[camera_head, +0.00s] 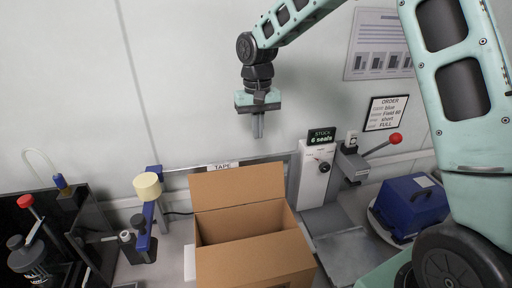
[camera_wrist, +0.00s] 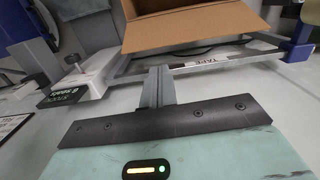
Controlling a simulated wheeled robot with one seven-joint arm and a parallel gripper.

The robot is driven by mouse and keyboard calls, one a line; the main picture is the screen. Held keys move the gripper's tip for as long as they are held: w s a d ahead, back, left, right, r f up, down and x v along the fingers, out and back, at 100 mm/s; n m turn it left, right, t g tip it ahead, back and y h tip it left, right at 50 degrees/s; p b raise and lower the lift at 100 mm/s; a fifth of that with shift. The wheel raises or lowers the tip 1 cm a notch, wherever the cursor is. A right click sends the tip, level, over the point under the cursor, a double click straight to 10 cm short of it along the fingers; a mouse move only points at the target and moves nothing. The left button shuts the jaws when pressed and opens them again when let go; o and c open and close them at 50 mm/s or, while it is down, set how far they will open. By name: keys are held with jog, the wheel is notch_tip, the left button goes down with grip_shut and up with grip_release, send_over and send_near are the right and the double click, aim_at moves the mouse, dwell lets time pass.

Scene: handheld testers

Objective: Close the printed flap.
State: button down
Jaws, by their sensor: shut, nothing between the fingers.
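An open cardboard box (camera_head: 250,262) stands on the bench in the head view. Its back flap (camera_head: 237,187) stands up, and the dark inside shows in front of it. I see no clear print on this flap, so I cannot tell which flap is the printed one. My gripper (camera_head: 258,136) is shut and empty, pointing down above and behind the box, apart from it. In the wrist view, the shut fingers (camera_wrist: 157,86) are in front of the wall, and part of the cardboard box (camera_wrist: 200,30) shows beyond them.
A "TAPE" label (camera_head: 222,167) is behind the box. A tape post (camera_head: 149,205) stands left, and a seal dispenser (camera_head: 315,170) right. A red-knobbed lever (camera_head: 394,139) and blue case (camera_head: 411,204) are farther right. Dark equipment (camera_head: 35,250) fills the far left. Space above the box is clear.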

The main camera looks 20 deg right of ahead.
notch_tip(320, 180, down, 10)
jog(key=d+p, duration=0.1)
jog(key=p, duration=0.2)
jog(key=shift+w+d, duration=0.2)
jog(key=shift+w, duration=0.15)
jog(key=shift+b, duration=0.3)
